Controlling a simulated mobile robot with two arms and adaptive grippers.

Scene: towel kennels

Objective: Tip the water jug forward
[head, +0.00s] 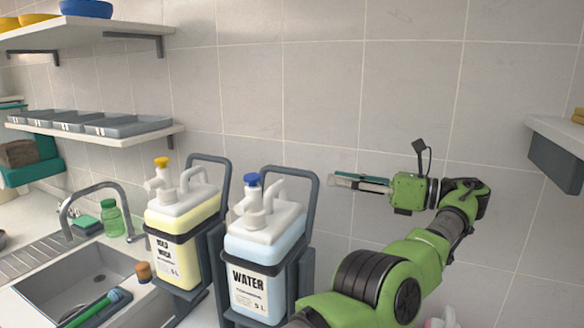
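The water jug (265,244) stands upright in a dark grey cradle frame (318,195) at the lower middle. It has a white top, a blue cap, pale blue contents and a label reading WATER. My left arm is green and comes up from the bottom, just right of the jug. My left gripper (334,180) points left, with its fingers in front of the tiled wall, up and to the right of the jug and apart from it in the picture. It holds nothing that I can see. The finger gap is seen too edge-on to judge. My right gripper is not in view.
A similar jug (184,218) with yellow contents stands in its own frame at left. Further left are a sink (80,283), a tap (97,188) and a green bottle (112,218). Shelves hang at upper left and right. The wall between them is clear.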

